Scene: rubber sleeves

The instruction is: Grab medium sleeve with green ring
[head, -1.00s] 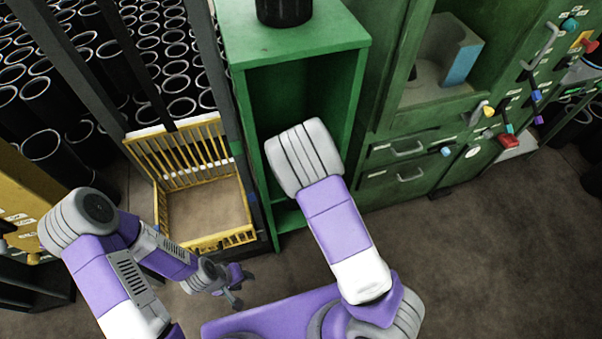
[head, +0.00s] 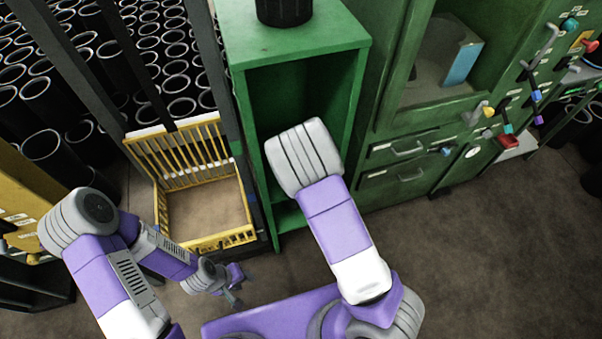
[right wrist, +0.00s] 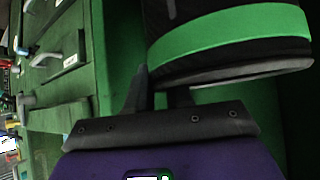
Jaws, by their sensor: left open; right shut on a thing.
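A black sleeve with a green ring (right wrist: 235,32) fills the upper right of the right wrist view. My right gripper (right wrist: 160,88) is at its lower left edge, shut on the sleeve; the exact contact is partly hidden. In the head view my right gripper and this sleeve are hidden behind my right arm, which reaches toward the open green cabinet. My left gripper (head: 234,288) hangs low near the front of the yellow crate, open and empty.
A black sleeve (head: 284,10) stands on the green cabinet (head: 330,35). A yellow slatted crate (head: 210,243) is left of the cabinet. Many black sleeves (head: 45,148) stand at the far left. Green drawers (head: 395,175) are to the right. Brown floor (head: 470,260) is clear at the right.

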